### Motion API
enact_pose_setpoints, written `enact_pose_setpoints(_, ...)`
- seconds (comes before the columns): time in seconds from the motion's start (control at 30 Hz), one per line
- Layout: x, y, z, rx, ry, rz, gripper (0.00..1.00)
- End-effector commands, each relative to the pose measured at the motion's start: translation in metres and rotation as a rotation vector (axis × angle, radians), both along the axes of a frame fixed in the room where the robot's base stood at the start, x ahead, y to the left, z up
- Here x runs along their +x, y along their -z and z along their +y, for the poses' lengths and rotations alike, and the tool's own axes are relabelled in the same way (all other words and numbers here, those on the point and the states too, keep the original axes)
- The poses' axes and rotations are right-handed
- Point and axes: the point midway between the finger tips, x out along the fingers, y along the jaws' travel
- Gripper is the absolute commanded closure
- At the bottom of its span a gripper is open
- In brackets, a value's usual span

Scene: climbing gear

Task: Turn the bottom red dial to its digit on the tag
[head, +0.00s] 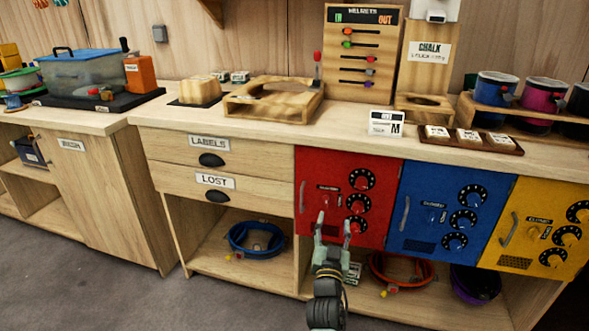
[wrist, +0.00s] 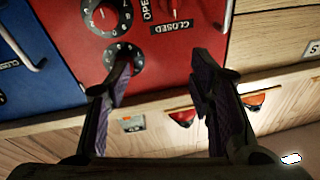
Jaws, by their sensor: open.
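The red locker door (head: 313,205) carries three black dials with red knobs, one above another. The bottom red dial (head: 354,227) is just right of my gripper's right fingertip in the head view. My gripper (head: 333,221) is open and empty in front of the door's lower part. In the wrist view, which appears turned upside down, my gripper (wrist: 165,60) shows open with nothing between its fingers. Two dials show there, apparently the top (wrist: 123,57) and middle (wrist: 103,17). A white card (head: 385,123) stands on the counter; its small print is unreadable, and I cannot tell whether it is the tag.
Blue (head: 408,235) and yellow (head: 515,232) lockers with similar dials stand to the right. The red door has a grey handle (head: 301,197). Wooden drawers are at the left.

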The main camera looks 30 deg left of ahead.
Motion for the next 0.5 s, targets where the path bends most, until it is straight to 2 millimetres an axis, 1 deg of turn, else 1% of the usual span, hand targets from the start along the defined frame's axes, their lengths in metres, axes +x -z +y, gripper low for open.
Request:
enact_pose_setpoints(0.03, -0.002, -0.011, 0.005, 0.005, -0.011, -0.016, 0.51)
enact_pose_setpoints(0.5, -0.028, -0.094, 0.041, 0.049, -0.099, -0.145, 0.51)
